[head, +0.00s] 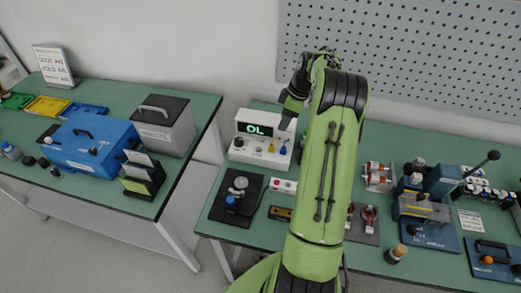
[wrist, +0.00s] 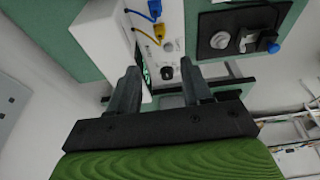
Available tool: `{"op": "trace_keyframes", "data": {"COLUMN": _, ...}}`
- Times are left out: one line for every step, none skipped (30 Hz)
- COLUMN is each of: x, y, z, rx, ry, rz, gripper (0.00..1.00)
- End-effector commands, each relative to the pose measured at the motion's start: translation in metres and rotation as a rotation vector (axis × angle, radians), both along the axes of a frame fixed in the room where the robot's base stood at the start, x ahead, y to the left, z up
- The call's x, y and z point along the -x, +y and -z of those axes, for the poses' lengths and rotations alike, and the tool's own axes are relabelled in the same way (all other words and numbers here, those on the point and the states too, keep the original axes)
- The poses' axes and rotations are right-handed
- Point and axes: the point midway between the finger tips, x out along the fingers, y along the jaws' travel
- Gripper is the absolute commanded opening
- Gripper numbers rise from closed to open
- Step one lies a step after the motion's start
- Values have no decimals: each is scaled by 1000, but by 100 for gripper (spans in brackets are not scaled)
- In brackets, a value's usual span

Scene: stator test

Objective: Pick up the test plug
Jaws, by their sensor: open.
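A white tester (head: 262,140) with a lit "OL" display stands at the back of the right bench. A yellow plug (head: 271,148) and a blue plug (head: 283,150) sit at its front, right of its middle. In the wrist view the yellow plug (wrist: 159,31) and the blue plug (wrist: 154,9) show with leads, ahead of my gripper (wrist: 159,72). I cannot tell which is the test plug.
A black plate with a round fixture (head: 237,192) lies in front of the tester. Devices such as a blue press (head: 430,210) crowd the bench right of my arm. A perforated panel (head: 410,55) stands behind. A gap separates the left bench (head: 200,112).

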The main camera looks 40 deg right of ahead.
Motion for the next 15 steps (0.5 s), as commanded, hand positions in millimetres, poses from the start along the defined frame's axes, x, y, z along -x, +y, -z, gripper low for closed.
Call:
{"op": "trace_keyframes", "data": {"x": -2, "y": 4, "z": 15, "rx": -4, "ry": 4, "rz": -3, "gripper": 49}}
{"op": "trace_keyframes", "data": {"x": -4, "y": 6, "z": 23, "rx": -5, "ry": 6, "rz": -2, "gripper": 49}}
{"op": "trace_keyframes", "data": {"x": -6, "y": 7, "z": 33, "rx": -5, "ry": 5, "rz": -2, "gripper": 49}}
{"op": "trace_keyframes", "data": {"x": -8, "y": 8, "z": 40, "rx": -4, "ry": 6, "rz": -2, "gripper": 49}}
{"op": "trace_keyframes", "data": {"x": -10, "y": 10, "z": 47, "rx": -5, "ry": 6, "rz": -2, "gripper": 49}}
{"op": "trace_keyframes", "data": {"x": -12, "y": 11, "z": 56, "rx": -4, "ry": 4, "rz": -1, "gripper": 49}}
{"op": "trace_keyframes", "data": {"x": -13, "y": 13, "z": 63, "rx": -4, "ry": 6, "rz": -1, "gripper": 49}}
{"op": "trace_keyframes", "data": {"x": -14, "y": 13, "z": 69, "rx": -4, "ry": 4, "rz": -1, "gripper": 49}}
{"op": "trace_keyframes", "data": {"x": -16, "y": 14, "z": 75, "rx": -3, "ry": 4, "rz": -1, "gripper": 49}}
{"op": "trace_keyframes", "data": {"x": -17, "y": 15, "z": 79, "rx": -3, "ry": 3, "rz": 0, "gripper": 49}}
{"op": "trace_keyframes", "data": {"x": -18, "y": 15, "z": 82, "rx": -2, "ry": 3, "rz": 0, "gripper": 49}}
{"op": "trace_keyframes", "data": {"x": -18, "y": 16, "z": 85, "rx": -1, "ry": 4, "rz": 0, "gripper": 49}}
{"op": "trace_keyframes", "data": {"x": -19, "y": 17, "z": 88, "rx": -1, "ry": 4, "rz": 0, "gripper": 49}}
{"op": "trace_keyframes", "data": {"x": -20, "y": 17, "z": 92, "rx": -3, "ry": 3, "rz": 0, "gripper": 49}}
{"op": "trace_keyframes", "data": {"x": -21, "y": 19, "z": 99, "rx": -3, "ry": 4, "rz": 0, "gripper": 49}}
